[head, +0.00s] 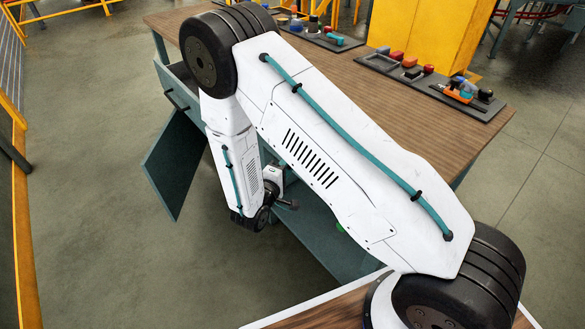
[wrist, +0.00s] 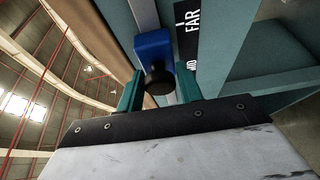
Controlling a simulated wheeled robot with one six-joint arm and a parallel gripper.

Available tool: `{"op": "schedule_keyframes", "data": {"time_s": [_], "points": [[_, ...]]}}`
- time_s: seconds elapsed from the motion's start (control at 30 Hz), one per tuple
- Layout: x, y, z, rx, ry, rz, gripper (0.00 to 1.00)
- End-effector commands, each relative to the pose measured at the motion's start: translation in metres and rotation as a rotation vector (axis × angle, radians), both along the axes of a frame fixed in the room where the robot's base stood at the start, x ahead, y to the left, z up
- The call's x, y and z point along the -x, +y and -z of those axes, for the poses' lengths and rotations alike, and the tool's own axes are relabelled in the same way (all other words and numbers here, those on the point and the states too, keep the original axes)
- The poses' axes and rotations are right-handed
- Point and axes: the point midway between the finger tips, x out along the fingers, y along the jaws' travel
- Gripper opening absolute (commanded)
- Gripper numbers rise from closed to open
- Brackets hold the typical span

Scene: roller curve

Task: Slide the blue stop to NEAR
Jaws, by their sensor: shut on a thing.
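The blue stop (wrist: 154,48) shows in the wrist view, a blue block with a round black knob (wrist: 158,79) on its near side. It sits by a pale rail (wrist: 143,12), beside a black label strip reading FAR (wrist: 191,22). More lettering, partly covered, stands lower on the strip. NEAR is not visible. My gripper (wrist: 160,88) has its two teal fingers on either side of the knob and is shut on it. In the head view my gripper (head: 288,204) is low beside the workbench, and the stop is hidden there.
The wooden workbench (head: 440,125) carries dark trays of tools and coloured parts at its far side. A grey-green door panel (head: 175,165) hangs open at the left. Grey-green panels (wrist: 235,40) lie close to the right finger. Open floor (head: 90,230) lies at the left.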

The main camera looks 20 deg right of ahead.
Motion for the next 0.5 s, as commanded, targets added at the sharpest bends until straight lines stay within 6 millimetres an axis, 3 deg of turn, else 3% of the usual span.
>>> {"op": "schedule_keyframes", "data": {"time_s": [0.3,0.5], "points": [[-0.076,0.025,0.000,-0.004,-0.005,-0.002,0.00],[-0.113,0.037,0.000,-0.002,-0.004,-0.002,0.00]]}}
